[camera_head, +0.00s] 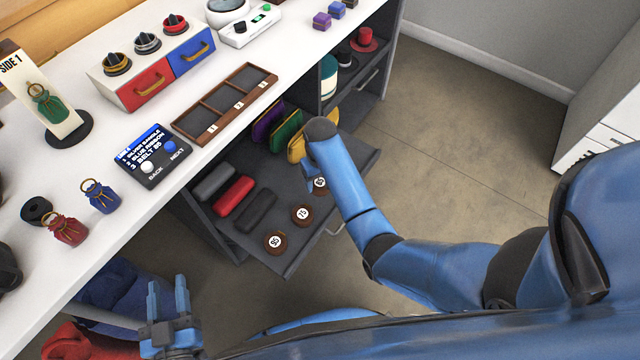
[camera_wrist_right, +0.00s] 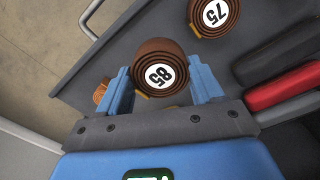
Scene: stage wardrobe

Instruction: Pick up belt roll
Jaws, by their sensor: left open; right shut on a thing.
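Three brown belt rolls with round white number labels are in the open drawer in the head view. The roll marked 85 (camera_head: 320,183) is partly covered by my right arm. The roll marked 75 (camera_head: 302,214) and another roll (camera_head: 275,241) are nearer the drawer's front corner. In the right wrist view, my right gripper (camera_wrist_right: 160,88) is shut on the 85 roll (camera_wrist_right: 160,62), one finger on each side. The 75 roll (camera_wrist_right: 214,14) lies apart from it. My left gripper (camera_head: 168,298) is open and empty, low at the left, away from the drawer.
The drawer (camera_head: 290,262) also holds grey, red and black rolled items (camera_head: 235,196) and several coloured upright pieces (camera_head: 286,130). The white counter (camera_head: 130,215) above carries a screen (camera_head: 145,150), a wooden tray (camera_head: 226,102) and small pouches (camera_head: 101,196).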

